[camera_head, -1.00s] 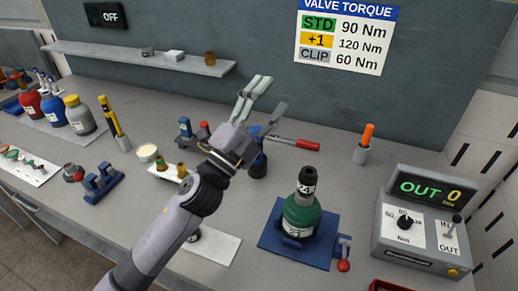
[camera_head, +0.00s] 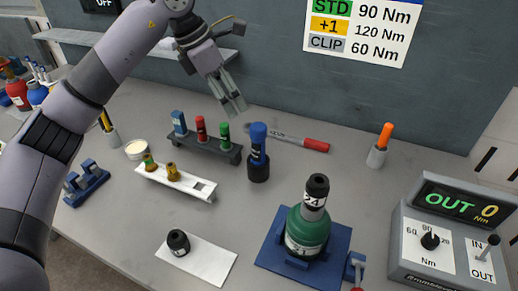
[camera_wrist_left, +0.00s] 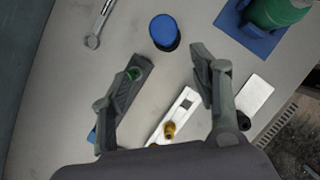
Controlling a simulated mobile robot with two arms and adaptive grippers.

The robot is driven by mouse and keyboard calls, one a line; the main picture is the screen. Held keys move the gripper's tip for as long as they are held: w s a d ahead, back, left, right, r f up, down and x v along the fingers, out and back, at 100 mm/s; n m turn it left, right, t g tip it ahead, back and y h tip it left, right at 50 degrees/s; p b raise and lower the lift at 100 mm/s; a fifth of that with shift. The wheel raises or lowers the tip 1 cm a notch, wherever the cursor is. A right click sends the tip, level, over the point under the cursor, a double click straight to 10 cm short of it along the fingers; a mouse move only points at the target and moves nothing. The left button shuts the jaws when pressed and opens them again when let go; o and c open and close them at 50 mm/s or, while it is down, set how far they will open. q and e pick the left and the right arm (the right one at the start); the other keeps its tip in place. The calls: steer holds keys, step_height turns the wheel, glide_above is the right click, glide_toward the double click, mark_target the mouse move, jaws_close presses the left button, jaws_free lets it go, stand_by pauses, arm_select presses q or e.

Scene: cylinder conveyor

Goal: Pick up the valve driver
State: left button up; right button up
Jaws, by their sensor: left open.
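A blue-topped tool (camera_head: 258,146) stands upright in a round black base on the bench, and seems to be the valve driver. In the left wrist view its round blue top (camera_wrist_left: 164,31) lies just beyond the fingers. My left gripper (camera_head: 235,105) points down above the bench, behind and left of the tool in the head view. Its fingers are spread and empty in the left wrist view (camera_wrist_left: 170,60). My right gripper is not in view.
A rack (camera_head: 206,147) with blue, red and green-topped pieces stands left of the tool. A red-handled wrench (camera_head: 315,145) lies behind it. A green bottle (camera_head: 307,232) sits in a blue holder in front. A white tray (camera_head: 200,190) holds brass fittings.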

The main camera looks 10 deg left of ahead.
mark_target(258, 144)
arm_select(q)
steer(key=p+x, duration=0.1)
steer(key=x, duration=0.4)
steer(key=p+x, duration=0.2)
steer(key=x, duration=0.4)
steer(key=p+x, duration=0.2)
steer(key=x, duration=0.3)
steer(key=shift+s+d+f, duration=0.1)
steer(key=shift+s+d, duration=0.25)
steer(key=shift+d, duration=0.1)
steer(key=shift+f, duration=0.25)
steer(key=shift+c, duration=0.2)
jaws_close()
steer(key=shift+w+r, duration=0.1)
steer(key=shift+w, duration=0.05)
